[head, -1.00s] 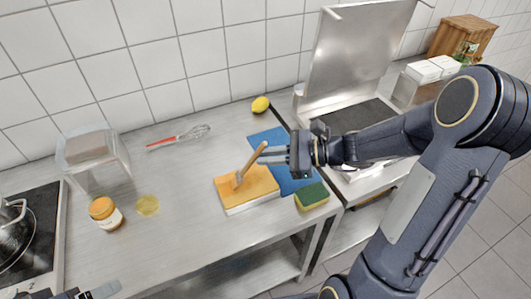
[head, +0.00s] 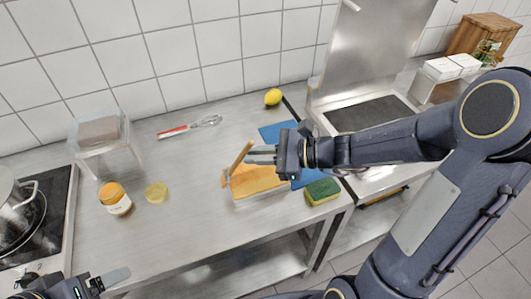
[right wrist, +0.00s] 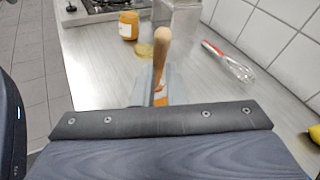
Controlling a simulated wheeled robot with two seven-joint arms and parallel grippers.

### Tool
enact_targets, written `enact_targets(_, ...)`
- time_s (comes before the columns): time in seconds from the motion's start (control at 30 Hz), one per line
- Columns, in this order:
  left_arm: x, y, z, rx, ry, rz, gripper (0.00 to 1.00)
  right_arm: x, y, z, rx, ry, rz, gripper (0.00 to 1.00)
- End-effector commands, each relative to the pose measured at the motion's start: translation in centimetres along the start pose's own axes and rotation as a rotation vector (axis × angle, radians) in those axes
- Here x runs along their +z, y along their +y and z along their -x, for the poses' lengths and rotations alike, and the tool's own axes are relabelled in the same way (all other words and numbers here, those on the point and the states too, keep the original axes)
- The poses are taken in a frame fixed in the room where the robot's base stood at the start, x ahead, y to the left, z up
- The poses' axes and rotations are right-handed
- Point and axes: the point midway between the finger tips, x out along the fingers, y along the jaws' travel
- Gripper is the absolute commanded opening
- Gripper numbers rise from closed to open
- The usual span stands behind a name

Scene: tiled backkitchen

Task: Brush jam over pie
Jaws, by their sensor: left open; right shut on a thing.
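The pie (head: 262,180) is a flat orange-brown slab in a pale rectangular dish on the steel counter, partly under my right gripper. My right gripper (head: 250,156) is shut on the wooden-handled brush (head: 241,156), which is tilted. The brush's head is at the pie's left edge; whether it touches is unclear. The handle (right wrist: 162,48) stands up in the right wrist view, where the pie is mostly hidden. The jam jar (head: 115,198) with an orange top stands left, beside a yellowish disc (head: 156,192). My left gripper (head: 108,282) is open and empty at lower left.
A blue cloth (head: 274,132) and a green-yellow sponge (head: 322,191) lie near the pie. A hob with a pot (head: 15,205) is at left.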

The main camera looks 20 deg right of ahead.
Motion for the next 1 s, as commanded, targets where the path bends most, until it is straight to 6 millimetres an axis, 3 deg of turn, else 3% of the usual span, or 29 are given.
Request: enact_targets(1.0, 1.2, -1.1, -2.3, 0.0, 0.0, 0.0, 0.78, 1.6, 3.1, -5.0, 0.001, -0.002, 0.001, 0.0)
